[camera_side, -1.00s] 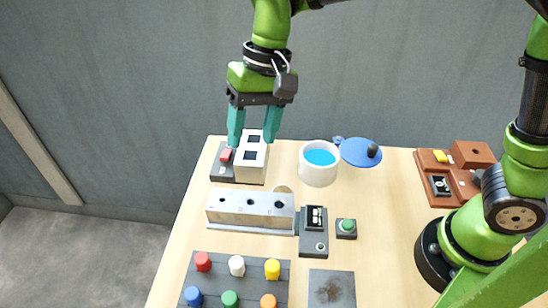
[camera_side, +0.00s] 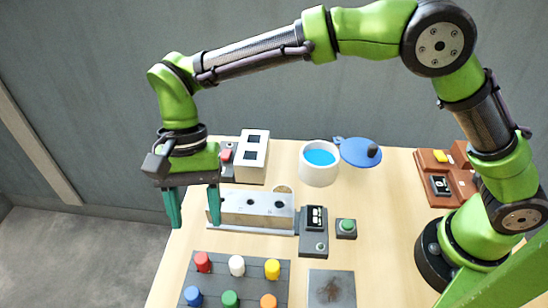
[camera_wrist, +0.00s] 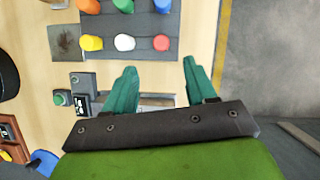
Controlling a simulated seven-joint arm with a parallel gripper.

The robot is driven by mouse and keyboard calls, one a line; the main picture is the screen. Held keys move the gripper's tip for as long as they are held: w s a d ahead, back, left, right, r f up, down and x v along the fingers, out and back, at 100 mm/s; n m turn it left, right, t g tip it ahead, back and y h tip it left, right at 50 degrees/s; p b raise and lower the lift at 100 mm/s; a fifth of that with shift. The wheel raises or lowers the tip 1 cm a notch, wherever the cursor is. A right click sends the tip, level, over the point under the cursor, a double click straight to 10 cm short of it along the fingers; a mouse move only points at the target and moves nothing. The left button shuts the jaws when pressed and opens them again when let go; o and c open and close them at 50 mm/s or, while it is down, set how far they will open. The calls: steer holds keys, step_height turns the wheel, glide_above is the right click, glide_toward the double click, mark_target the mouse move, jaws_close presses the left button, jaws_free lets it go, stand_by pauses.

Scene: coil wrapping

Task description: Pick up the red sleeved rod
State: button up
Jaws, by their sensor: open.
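The red sleeved rod (camera_side: 203,262) stands in the back left spot of a dark rack (camera_side: 250,275) at the table's front left. It also shows in the wrist view (camera_wrist: 161,43), at the right end of the rack's nearer row. My gripper (camera_side: 194,224) is open and empty, with teal fingers pointing down. In the side view it is above and behind the red rod, near the left end of the metal block (camera_side: 265,210). In the wrist view the fingers (camera_wrist: 160,80) are apart, with the red rod beyond them.
White (camera_side: 237,266) and yellow (camera_side: 272,268) rods share the red rod's row; blue, green and orange rods stand in front. A stained grey plate (camera_side: 331,290) lies right of the rack. A white pot (camera_side: 319,172) with blue liquid stands behind. The table's left edge is close.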

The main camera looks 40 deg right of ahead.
mark_target(201, 257)
steer(key=x, duration=0.8)
steer(key=shift+s+a, duration=0.15)
steer(key=shift+a, duration=0.1)
jaws_close()
